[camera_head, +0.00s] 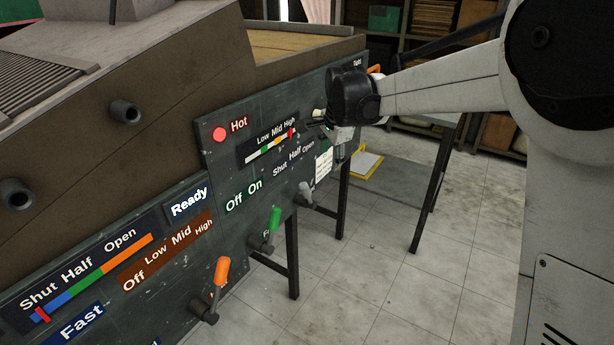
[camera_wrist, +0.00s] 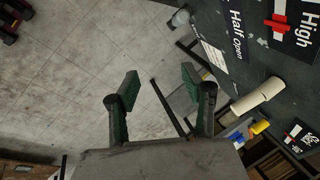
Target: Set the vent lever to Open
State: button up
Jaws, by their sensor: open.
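A pale grey lever (camera_head: 305,190) sticks out from the dark panel (camera_head: 236,155), under a "Shut Half Open" label (camera_head: 294,157). I take it as the vent lever, though no vent name is readable. Its handle points up; I cannot tell its exact setting. In the wrist view a pale lever end (camera_wrist: 181,18) shows near the "Half Open" label (camera_wrist: 236,36). My gripper (camera_wrist: 160,82) is open and empty, its green-padded fingers apart from the lever. In the head view my gripper (camera_head: 333,138) is beyond and above the lever, near the panel's right end.
A green lever (camera_head: 274,220) and an orange lever (camera_head: 222,270) stand out from the panel further left. A gauge (camera_head: 95,275) at lower left has its red marker by "Shut". A cream cylinder (camera_wrist: 258,95) juts near my right finger. Tiled floor (camera_head: 380,270) is clear in front.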

aim_at(304, 192)
jog(key=w+a+f+m, duration=0.3)
jog(key=w+a+f, duration=0.4)
jog(key=f, duration=0.1)
jog(key=shift+g, duration=0.4)
jog(key=x, duration=1.4)
jog(key=shift+w, duration=0.25)
grip_shut()
